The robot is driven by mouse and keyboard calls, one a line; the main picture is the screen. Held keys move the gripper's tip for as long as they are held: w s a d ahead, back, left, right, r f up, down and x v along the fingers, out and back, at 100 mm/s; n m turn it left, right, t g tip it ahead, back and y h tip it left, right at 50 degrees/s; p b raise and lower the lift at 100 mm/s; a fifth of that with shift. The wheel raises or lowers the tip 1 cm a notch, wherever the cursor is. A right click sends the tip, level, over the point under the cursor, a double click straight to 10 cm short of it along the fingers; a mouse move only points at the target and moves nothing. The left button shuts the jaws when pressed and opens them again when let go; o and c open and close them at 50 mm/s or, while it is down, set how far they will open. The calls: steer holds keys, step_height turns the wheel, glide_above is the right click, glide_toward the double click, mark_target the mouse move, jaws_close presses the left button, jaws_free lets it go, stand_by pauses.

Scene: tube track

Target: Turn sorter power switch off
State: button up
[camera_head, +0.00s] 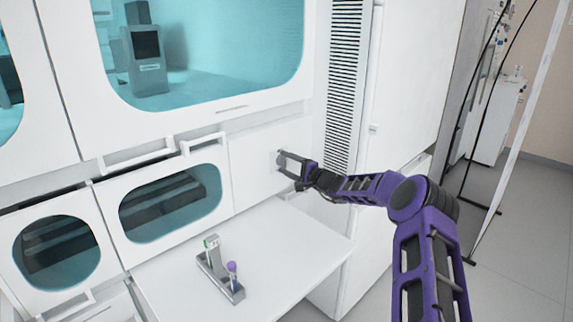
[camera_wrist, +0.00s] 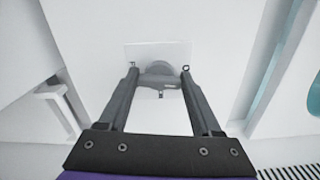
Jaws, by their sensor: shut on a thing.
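The power switch (camera_wrist: 160,69) is a grey rounded knob on a pale square plate (camera_wrist: 146,50) set in the white panel. It lies between the fingertips of my gripper (camera_wrist: 159,72) in the wrist view. My gripper (camera_head: 283,165) reaches the white front panel of the machine in the head view, and its fingers are closed on the knob. Much of the switch is hidden behind the fingers in the head view. I cannot read the switch's setting.
A white shelf (camera_head: 295,250) juts out below the panel. On it stands a grey tube rack (camera_head: 219,276) with a purple-capped tube (camera_head: 232,268). Windowed doors with handles (camera_head: 170,205) lie to the left. A vent grille (camera_head: 346,80) is to the right of the panel.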

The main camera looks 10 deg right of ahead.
steer(key=shift+n, duration=0.6)
steer(key=o, duration=1.4)
steer(key=p+v, duration=0.1)
steer(key=v, duration=1.6)
steer(key=shift+s+d, duration=0.1)
steer(key=shift+s, duration=0.05)
